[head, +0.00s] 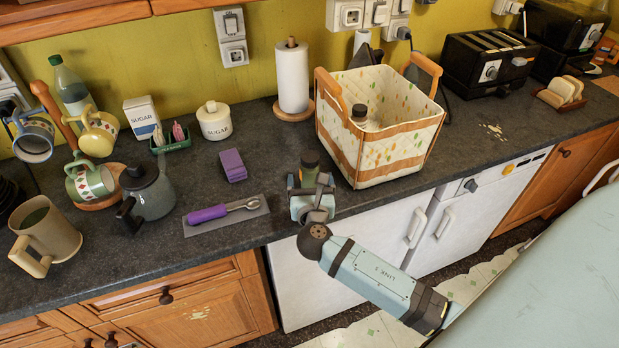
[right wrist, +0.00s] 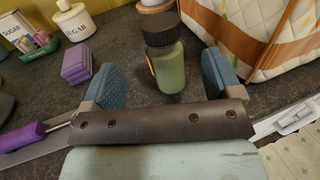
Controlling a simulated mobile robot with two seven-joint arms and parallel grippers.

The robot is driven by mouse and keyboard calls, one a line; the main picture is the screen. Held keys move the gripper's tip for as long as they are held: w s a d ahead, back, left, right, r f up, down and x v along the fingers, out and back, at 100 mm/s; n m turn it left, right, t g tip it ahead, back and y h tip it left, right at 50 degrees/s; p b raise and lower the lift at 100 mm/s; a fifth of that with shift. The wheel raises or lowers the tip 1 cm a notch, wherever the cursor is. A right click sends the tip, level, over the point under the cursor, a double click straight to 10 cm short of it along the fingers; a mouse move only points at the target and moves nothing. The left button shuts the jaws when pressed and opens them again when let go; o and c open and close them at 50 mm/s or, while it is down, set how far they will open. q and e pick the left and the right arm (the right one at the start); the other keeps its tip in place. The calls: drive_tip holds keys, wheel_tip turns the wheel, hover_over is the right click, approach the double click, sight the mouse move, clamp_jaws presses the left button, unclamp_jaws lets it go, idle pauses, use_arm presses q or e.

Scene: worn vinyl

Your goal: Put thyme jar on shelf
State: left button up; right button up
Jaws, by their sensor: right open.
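The thyme jar (head: 310,162) is a small green jar with a dark lid, upright on the dark counter near its front edge. In the right wrist view the jar (right wrist: 169,72) stands between and just beyond the two blue finger pads, with a gap on each side. No label can be read. My right gripper (head: 310,182) is open and empty, low over the counter at the jar; it also shows in the right wrist view (right wrist: 160,78). A wooden edge (head: 70,18), possibly a shelf or cabinet underside, runs along the top left. My left gripper is out of view.
A patterned fabric basket (head: 405,155) stands close on the right. A purple block (head: 232,165) and a purple-handled tool (head: 215,212) lie to the left. A paper towel roll (head: 293,78) and sugar canister (head: 214,121) stand behind. Mugs and a kettle crowd the left.

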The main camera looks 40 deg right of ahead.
sight(311, 169)
drive_tip(key=shift+p+x, duration=0.55)
drive_tip(key=shift+x, duration=3)
drive_tip(key=shift+s+d+r, duration=0.1)
drive_tip(key=shift+r, duration=0.05)
drive_tip(key=c, duration=1.4)
